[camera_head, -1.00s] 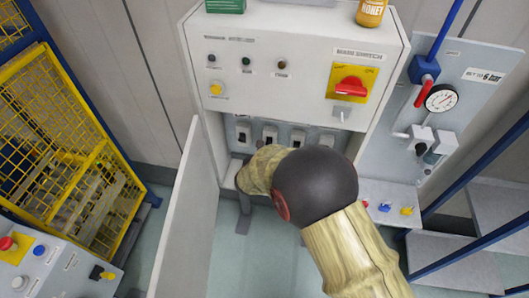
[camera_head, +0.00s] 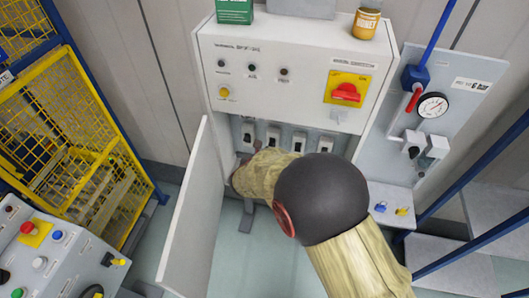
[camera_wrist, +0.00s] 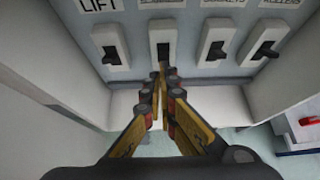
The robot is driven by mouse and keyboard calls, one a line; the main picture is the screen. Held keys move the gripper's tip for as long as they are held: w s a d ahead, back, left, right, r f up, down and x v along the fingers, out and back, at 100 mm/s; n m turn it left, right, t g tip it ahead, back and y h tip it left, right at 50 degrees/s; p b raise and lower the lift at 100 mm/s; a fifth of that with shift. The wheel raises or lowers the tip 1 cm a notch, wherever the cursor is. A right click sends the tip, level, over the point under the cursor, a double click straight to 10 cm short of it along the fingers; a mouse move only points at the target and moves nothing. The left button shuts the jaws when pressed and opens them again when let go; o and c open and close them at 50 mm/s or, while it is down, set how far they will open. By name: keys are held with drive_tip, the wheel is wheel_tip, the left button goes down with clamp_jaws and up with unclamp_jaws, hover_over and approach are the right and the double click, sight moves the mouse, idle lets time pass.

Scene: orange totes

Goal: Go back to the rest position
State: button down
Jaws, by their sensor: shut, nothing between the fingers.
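My gripper (camera_wrist: 160,85) shows in the wrist view with its yellow fingers together and nothing between them. Its tips are just below the second switch (camera_wrist: 162,40) in a row of black toggle switches on white plates; I cannot tell whether they touch it. The first switch (camera_wrist: 110,45) sits under a label reading LIFT. In the head view my arm reaches into the open lower compartment of the grey cabinet (camera_head: 290,55), and the arm hides the gripper there.
The open cabinet door (camera_head: 190,215) stands left of my arm. A red main switch (camera_head: 346,92) is above. A gauge panel (camera_head: 455,105) is at right, a yellow cage (camera_head: 70,130) at left. A green box (camera_head: 235,11) and honey jar (camera_head: 367,20) stand on top.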

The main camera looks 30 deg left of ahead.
idle(0.3)
drive_tip(key=s+d+r+m+g+h+b, duration=0.1)
drive_tip(key=s+d+r+m+g+h, duration=0.2)
drive_tip(key=d+m, duration=0.75)
drive_tip(key=s+d+m+g+h, duration=0.2)
drive_tip(key=s+d+m+h, duration=0.35)
drive_tip(key=d, duration=0.85)
drive_tip(key=s+d+r+m+y+b, duration=0.3)
drive_tip(key=s+d+r+m+b, duration=0.1)
drive_tip(key=s+d+r+m, duration=0.3)
drive_tip(key=s+d+r+m+y+b, duration=0.3)
drive_tip(key=s+d+r+m, duration=0.4)
drive_tip(key=s+d+m, duration=0.4)
drive_tip(key=d+m, duration=0.4)
drive_tip(key=d, duration=0.2)
drive_tip(key=shift+s+r+g+b, duration=0.25)
drive_tip(key=shift+g+b, duration=0.05)
drive_tip(key=shift+b, duration=0.1)
drive_tip(key=shift+a, duration=0.1)
